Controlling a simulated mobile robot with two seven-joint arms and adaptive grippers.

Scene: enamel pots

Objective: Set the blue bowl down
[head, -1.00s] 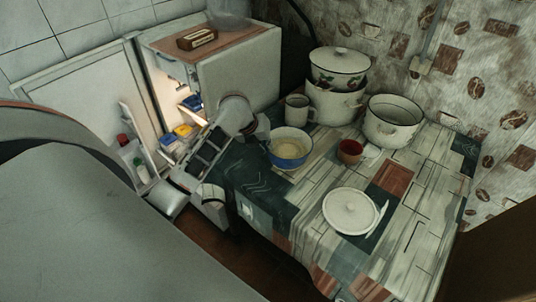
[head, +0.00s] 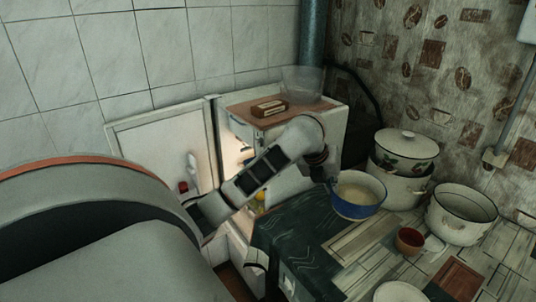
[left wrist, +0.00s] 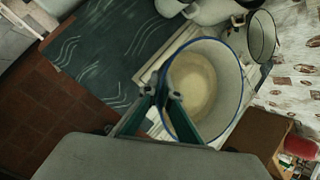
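The blue bowl (head: 357,211), white inside with a blue outer wall and pale contents, is at the left end of the table (head: 340,247). My left gripper (head: 328,176) is at the bowl's left rim. In the left wrist view, my left gripper's fingertips (left wrist: 162,94) straddle the rim of the bowl (left wrist: 226,75), one inside and one outside, and appear shut on it. The bowl looks raised above the cloth, roughly level; the gap beneath is not clear. My right gripper is not in view.
A red cup (head: 410,238), an open white pot (head: 458,226) and lidded stacked pots (head: 405,165) stand right of the bowl. A white lid or dish (head: 400,292) lies in front. Patterned cloth left of the cup is clear. An open fridge (head: 233,165) stands behind.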

